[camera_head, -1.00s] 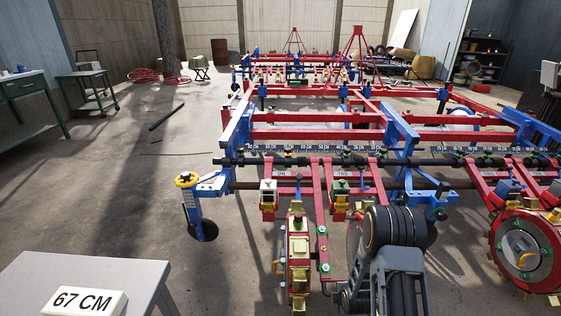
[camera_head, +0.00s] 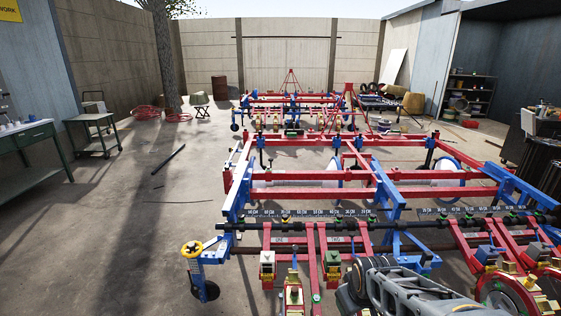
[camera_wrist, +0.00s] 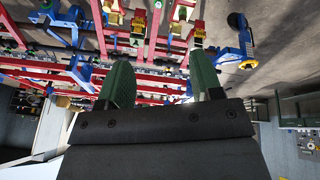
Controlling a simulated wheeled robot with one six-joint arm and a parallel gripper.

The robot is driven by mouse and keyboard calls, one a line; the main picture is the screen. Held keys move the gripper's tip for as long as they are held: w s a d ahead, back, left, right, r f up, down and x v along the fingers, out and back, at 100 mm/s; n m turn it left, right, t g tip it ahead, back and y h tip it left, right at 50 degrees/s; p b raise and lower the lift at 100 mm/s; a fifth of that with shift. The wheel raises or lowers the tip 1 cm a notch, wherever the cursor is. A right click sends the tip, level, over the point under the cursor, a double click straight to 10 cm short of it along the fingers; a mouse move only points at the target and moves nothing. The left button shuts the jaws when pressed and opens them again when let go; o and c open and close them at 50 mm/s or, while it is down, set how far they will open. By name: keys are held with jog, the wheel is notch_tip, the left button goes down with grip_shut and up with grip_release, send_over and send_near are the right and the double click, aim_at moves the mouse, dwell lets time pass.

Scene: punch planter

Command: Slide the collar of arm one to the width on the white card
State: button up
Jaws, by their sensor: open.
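My gripper (camera_wrist: 162,82) shows in the wrist view as two green fingers spread apart, with nothing between them. In the head view my arm reaches in from the lower right, and its fingers cannot be made out. The blue and red planter frame carries a dark bar (camera_head: 262,226) with collars and red row arms (camera_head: 322,238). A numbered centimetre scale (camera_head: 300,212) runs just behind the bar. Small plates sit among the arms, too small to read, so I cannot tell which is arm one. The white card is in neither current view.
A blue side leg with a yellow ring (camera_head: 191,249) stands at the frame's left end. Open concrete floor (camera_head: 110,230) lies to its left. A green bench (camera_head: 28,136) and a cart (camera_head: 92,128) stand by the left wall. A dark rod (camera_head: 170,158) lies on the floor.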

jog(key=s+r+m+p, duration=0.2)
jog(key=s+r, duration=0.1)
jog(key=r, duration=0.3)
jog(key=s+a+r+m+p, duration=0.1)
jog(key=s+r+m+p, duration=0.1)
jog(key=r, duration=0.4)
jog(key=shift+s+g+p, duration=0.4)
jog(key=shift+s+p, duration=0.1)
jog(key=shift+s, duration=0.8)
